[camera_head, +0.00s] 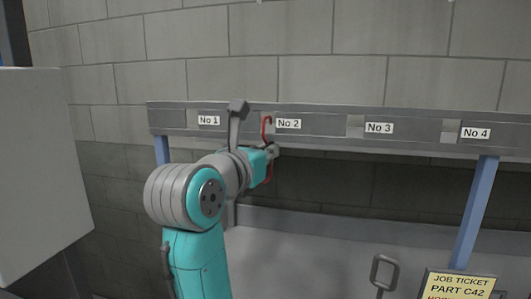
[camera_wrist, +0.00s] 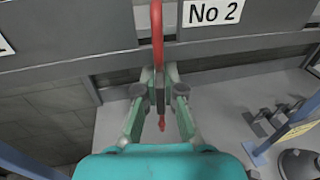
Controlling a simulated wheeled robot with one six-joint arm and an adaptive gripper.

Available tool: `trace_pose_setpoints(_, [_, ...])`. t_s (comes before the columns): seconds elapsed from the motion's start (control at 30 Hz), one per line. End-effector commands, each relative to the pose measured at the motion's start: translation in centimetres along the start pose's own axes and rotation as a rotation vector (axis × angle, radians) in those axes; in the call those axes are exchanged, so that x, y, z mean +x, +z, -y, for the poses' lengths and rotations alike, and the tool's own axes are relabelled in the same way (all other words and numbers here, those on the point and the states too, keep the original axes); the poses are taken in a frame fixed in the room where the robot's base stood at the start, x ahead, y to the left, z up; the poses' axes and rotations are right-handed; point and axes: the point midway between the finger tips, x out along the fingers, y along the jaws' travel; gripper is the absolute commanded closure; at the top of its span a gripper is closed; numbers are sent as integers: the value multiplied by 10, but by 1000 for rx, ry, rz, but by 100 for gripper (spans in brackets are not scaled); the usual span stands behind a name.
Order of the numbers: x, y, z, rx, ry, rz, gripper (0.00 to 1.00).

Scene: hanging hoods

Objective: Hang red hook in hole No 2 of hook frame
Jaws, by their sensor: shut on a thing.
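The red hook (camera_head: 266,128) stands upright at the front of the hook frame's grey bar (camera_head: 325,124), just left of the "No 2" label (camera_head: 289,124). My gripper (camera_head: 271,152) is shut on the hook's shank, just below the bar. In the wrist view the hook (camera_wrist: 157,32) rises from between the fingertips (camera_wrist: 158,90), and its lower tip shows below them. It passes in front of hole No 2 (camera_wrist: 170,18), a lighter gap left of the "No 2" label (camera_wrist: 212,12). Whether the hook's top end is in the hole cannot be told.
Labels "No 1" (camera_head: 208,120), "No 3" (camera_head: 379,128) and "No 4" (camera_head: 475,132) mark the rest of the bar. A blue post (camera_head: 474,212) supports it at right. A job ticket sign (camera_head: 460,284) and a grey handle (camera_head: 384,272) are at lower right. A pale panel (camera_head: 38,170) stands at left.

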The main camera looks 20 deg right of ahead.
Motion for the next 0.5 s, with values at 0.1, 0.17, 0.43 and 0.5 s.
trace_pose_setpoints(0.1, [0,0,0,0,0,1,100])
trace_pose_setpoints(0.17, [0,0,0,0,0,1,100])
trace_pose_setpoints(0.43, [0,-2,0,0,0,0,100])
trace_pose_setpoints(0.5, [0,-4,0,0,0,0,100])
